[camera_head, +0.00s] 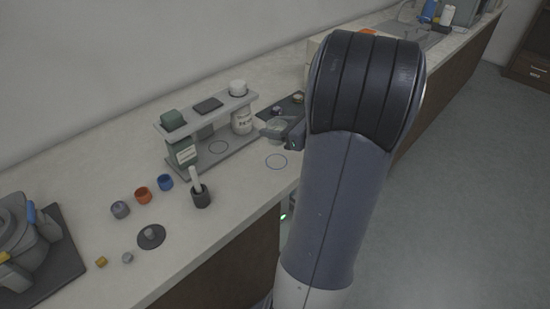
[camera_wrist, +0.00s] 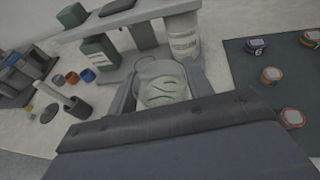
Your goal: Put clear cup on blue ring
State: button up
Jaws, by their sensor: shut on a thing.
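My gripper (camera_head: 284,132) is above the bench, by the right end of the shelf rack. It is shut on the clear cup (camera_wrist: 161,84), which sits between the two fingers in the wrist view. In the head view the clear cup (camera_head: 275,126) shows faintly beside the gripper, partly hidden. A thin blue ring (camera_head: 276,162) is drawn on the bench below and in front of the gripper, with nothing on it. The blue ring is not visible in the wrist view.
A grey shelf rack (camera_head: 208,115) holds a green bottle (camera_head: 184,151) and white jar (camera_head: 242,120); a dark ring (camera_head: 218,147) marks its base. A dark holder (camera_head: 201,198) with a white pestle-like rod stands left of the blue ring. A dark mat (camera_wrist: 270,75) with small jars lies right.

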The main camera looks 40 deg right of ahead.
notch_tip(320, 180, down, 7)
jog(key=shift+f+b, duration=0.2)
jog(key=shift+b, duration=0.2)
jog(key=shift+f, duration=0.2)
jog(key=o, duration=1)
jog(key=shift+r, duration=0.15)
jog(key=shift+d+r, duration=0.1)
jog(key=shift+r, duration=0.05)
jog(key=v, duration=1.1)
jog(key=shift+s+d+r, duration=0.1)
jog(key=shift+s, duration=0.3)
